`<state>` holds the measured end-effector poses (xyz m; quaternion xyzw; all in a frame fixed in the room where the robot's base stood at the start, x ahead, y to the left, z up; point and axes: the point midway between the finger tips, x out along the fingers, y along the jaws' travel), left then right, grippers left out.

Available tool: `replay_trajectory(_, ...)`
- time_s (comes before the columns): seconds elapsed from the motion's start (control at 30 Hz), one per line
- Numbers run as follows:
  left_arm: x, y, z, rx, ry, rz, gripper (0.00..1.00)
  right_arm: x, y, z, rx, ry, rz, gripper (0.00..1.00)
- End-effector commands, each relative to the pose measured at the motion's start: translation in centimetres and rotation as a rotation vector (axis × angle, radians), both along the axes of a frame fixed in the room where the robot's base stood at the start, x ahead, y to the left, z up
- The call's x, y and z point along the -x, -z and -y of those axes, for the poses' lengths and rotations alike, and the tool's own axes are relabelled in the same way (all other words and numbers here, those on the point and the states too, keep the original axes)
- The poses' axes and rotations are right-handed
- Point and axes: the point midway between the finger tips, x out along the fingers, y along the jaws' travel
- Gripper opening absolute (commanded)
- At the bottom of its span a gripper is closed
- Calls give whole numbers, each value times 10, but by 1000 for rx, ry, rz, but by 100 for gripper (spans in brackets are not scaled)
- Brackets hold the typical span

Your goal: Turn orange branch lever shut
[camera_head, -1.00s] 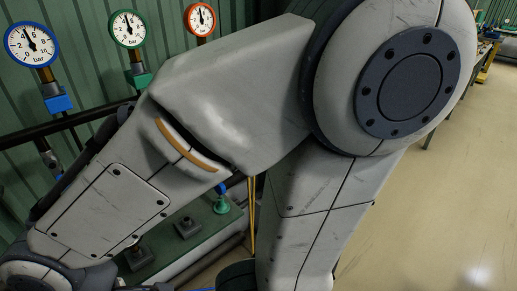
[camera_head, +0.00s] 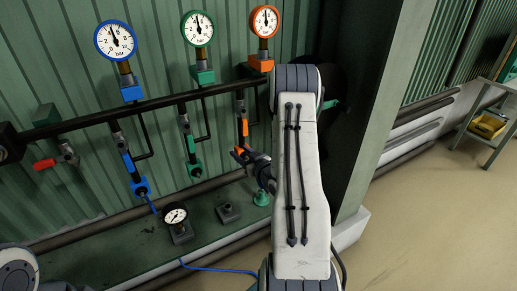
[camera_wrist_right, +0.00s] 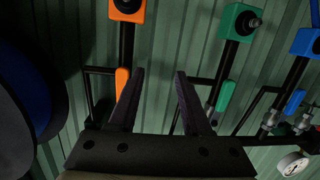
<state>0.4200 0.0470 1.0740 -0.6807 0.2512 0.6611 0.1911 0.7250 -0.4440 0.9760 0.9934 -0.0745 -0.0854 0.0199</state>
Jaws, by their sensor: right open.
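The orange branch lever (camera_head: 244,127) lies along its dark pipe, below the orange gauge (camera_head: 265,20). In the right wrist view the orange lever (camera_wrist_right: 122,82) shows just left of the left finger, outside the gap between the fingers, and the finger partly covers it. My right gripper (camera_head: 247,157) is close by the lower part of the orange branch. In the right wrist view its two fingers (camera_wrist_right: 158,73) are apart with nothing between them. I cannot tell whether a finger touches the lever. An orange end fitting (camera_wrist_right: 127,10) is at the wrist view's top. My left gripper is out of view.
The green lever (camera_head: 190,143) and blue lever (camera_head: 130,162) are on the branches to the left. A small dial gauge (camera_head: 175,216) stands on the green ledge (camera_head: 110,247). Floor at right is open.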

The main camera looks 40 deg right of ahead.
Motion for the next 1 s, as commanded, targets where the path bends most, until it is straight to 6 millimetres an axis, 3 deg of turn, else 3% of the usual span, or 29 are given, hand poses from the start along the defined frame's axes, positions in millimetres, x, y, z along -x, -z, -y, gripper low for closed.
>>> replay_trajectory(0.03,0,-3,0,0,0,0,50,14,1,17,-12,33,45,49)
replay_trajectory(0.1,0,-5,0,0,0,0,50,27,0,32,-18,59,106,49)
replay_trajectory(0.27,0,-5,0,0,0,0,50,40,-3,45,-21,84,171,49)
replay_trajectory(1.0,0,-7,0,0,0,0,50,-12,-4,57,-19,84,175,49)
